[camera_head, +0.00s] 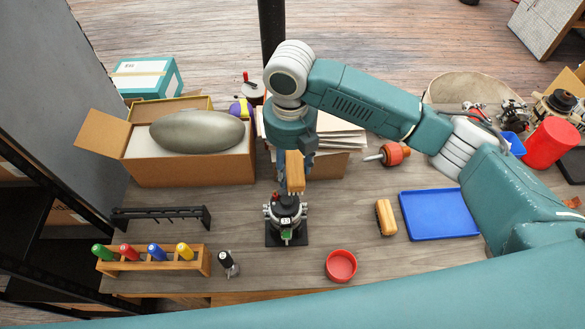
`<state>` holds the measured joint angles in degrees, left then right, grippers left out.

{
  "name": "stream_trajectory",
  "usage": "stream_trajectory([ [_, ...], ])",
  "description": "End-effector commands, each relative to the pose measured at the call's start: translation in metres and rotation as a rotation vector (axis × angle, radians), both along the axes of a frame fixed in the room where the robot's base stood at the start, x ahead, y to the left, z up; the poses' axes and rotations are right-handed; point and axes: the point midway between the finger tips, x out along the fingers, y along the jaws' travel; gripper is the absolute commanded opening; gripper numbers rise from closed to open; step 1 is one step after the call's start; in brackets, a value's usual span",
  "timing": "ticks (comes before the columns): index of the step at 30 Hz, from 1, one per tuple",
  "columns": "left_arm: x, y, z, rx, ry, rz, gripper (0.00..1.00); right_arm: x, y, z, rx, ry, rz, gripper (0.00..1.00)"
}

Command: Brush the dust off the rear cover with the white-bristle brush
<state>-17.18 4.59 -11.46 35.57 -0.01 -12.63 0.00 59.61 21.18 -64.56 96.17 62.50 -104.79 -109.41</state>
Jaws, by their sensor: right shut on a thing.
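My right gripper (289,160) is shut on a wooden-backed brush (295,168), held upright over the black alternator. Its bristle colour is not clear at this size. The dark rear cover (287,201) is on top of the alternator (284,218), which stands on a black base. The held brush's lower end is at or just above the cover; I cannot tell whether they touch. A small white patch shows on the alternator. Another wooden-backed brush (385,217) lies on the table to the right. My left gripper is not in view.
A blue tray (438,214) and a red dish (341,265) are to the right. A screwdriver rack (150,264), a black rack (160,216) and a small black-topped item (228,263) are to the left. An open cardboard box (190,170) stands behind. Bare table lies around the alternator.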

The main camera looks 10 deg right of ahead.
Motion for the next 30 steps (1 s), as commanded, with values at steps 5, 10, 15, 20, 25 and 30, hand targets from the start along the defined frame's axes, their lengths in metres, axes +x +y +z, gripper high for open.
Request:
stream_trajectory([
  [5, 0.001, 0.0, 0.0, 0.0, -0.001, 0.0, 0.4, 0.001, 0.003, 0.011, 0.002, -0.002, -0.002, 0.26],
  [10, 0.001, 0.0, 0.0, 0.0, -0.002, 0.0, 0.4, 0.001, 0.003, 0.015, 0.001, 0.0, -0.004, 0.26],
  [15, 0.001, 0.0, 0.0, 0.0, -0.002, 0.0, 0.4, 0.001, 0.003, 0.015, 0.001, 0.0, -0.004, 0.26],
  [20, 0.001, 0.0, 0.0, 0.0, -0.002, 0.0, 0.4, 0.001, 0.003, 0.014, 0.001, 0.0, -0.004, 0.26],
  [25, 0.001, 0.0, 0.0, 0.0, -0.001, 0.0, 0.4, 0.001, 0.003, 0.014, 0.001, 0.0, -0.007, 0.26],
  [30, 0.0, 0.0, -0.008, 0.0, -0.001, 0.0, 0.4, -0.001, -0.003, 0.01, 0.004, 0.0, -0.116, 0.26],
])
